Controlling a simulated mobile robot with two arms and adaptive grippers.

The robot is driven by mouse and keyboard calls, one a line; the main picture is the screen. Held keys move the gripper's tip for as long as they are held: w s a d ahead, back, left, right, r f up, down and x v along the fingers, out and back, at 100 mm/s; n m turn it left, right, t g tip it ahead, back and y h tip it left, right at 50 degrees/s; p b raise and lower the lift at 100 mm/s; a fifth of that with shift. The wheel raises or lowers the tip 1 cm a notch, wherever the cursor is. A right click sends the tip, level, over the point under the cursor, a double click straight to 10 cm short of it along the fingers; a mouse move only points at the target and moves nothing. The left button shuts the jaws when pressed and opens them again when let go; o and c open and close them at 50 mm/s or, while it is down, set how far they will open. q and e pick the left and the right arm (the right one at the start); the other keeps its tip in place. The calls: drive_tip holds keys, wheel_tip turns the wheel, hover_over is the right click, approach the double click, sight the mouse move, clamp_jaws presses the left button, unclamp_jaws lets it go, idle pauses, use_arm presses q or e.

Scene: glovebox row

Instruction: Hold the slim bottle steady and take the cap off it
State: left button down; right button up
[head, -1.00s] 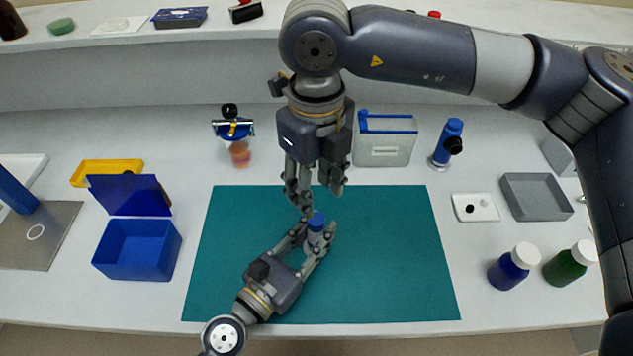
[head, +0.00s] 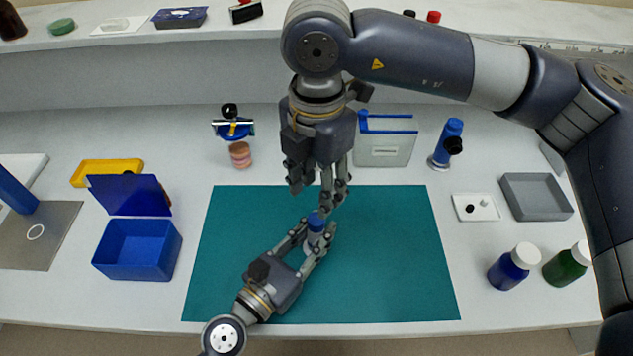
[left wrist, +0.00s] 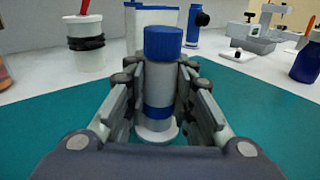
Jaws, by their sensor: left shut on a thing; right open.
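The slim bottle (left wrist: 158,88) stands upright on the teal mat (head: 400,260), grey with a blue band low on its body. Its blue cap (left wrist: 163,42) is on its top; the cap also shows in the head view (head: 316,220). My left gripper (head: 317,243) is shut on the bottle's body from the front left. In the left wrist view its fingers flank the bottle below the cap. My right gripper (head: 330,203) points down, open and empty, just above and behind the cap. I cannot tell the exact gap between its fingertips and the cap.
A blue open-lidded box (head: 137,250) stands left of the mat. A clear container with a blue top (head: 385,148) is behind the mat. Two capped bottles, blue (head: 512,267) and green (head: 568,265), stand to the right. The mat's right part is clear.

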sight(316, 218)
use_arm(q)
drive_tip(key=shift+f, duration=0.15)
use_arm(e)
drive_tip(key=shift+f, duration=4)
clamp_jaws()
